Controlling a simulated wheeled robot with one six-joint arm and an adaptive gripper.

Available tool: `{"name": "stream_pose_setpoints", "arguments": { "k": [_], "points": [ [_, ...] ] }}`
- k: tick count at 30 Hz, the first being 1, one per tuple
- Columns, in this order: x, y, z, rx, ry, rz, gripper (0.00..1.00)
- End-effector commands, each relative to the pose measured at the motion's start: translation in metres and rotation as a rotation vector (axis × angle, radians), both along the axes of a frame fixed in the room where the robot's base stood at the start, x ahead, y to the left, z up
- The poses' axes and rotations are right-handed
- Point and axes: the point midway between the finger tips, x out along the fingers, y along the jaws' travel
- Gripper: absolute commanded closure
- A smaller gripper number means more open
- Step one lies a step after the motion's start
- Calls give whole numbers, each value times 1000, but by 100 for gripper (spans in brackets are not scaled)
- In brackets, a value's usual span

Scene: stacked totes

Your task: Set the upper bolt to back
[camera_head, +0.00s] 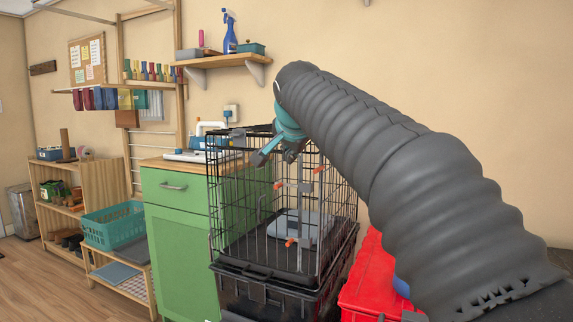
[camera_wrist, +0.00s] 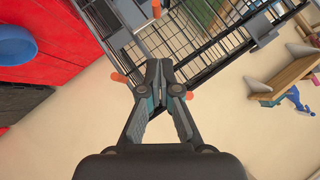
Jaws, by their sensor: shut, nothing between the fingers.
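A black wire crate (camera_head: 213,190) stands beside the green cabinet. Its barred side carries bolt hardware with orange ends; one upper orange end (camera_head: 279,185) and another (camera_head: 318,169) show below my gripper, and a lower one (camera_head: 290,243) sits further down. Which end belongs to which bolt is unclear. My gripper (camera_head: 273,155) is at the crate's top part, in front of the bars, shut and empty. In the wrist view my closed fingertips (camera_wrist: 164,66) lie over the bars, between an orange end (camera_wrist: 119,77) at left and another (camera_wrist: 188,96) at right. Contact cannot be told.
A red tote (camera_head: 372,280) stands right of the crate; it also shows in the wrist view (camera_wrist: 70,45). The green cabinet (camera_head: 178,235) is close on the left. A wall shelf (camera_head: 225,62) with a spray bottle (camera_head: 229,32) hangs above.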

Motion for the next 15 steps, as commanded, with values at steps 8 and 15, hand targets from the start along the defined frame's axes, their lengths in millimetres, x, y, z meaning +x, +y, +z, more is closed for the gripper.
{"name": "stream_pose_setpoints", "arguments": {
  "k": [8, 15],
  "points": [
    [-29, -2, 21, 0, -1, 1, 100],
    [-33, -3, 24, 0, -1, 1, 100]
  ]
}}
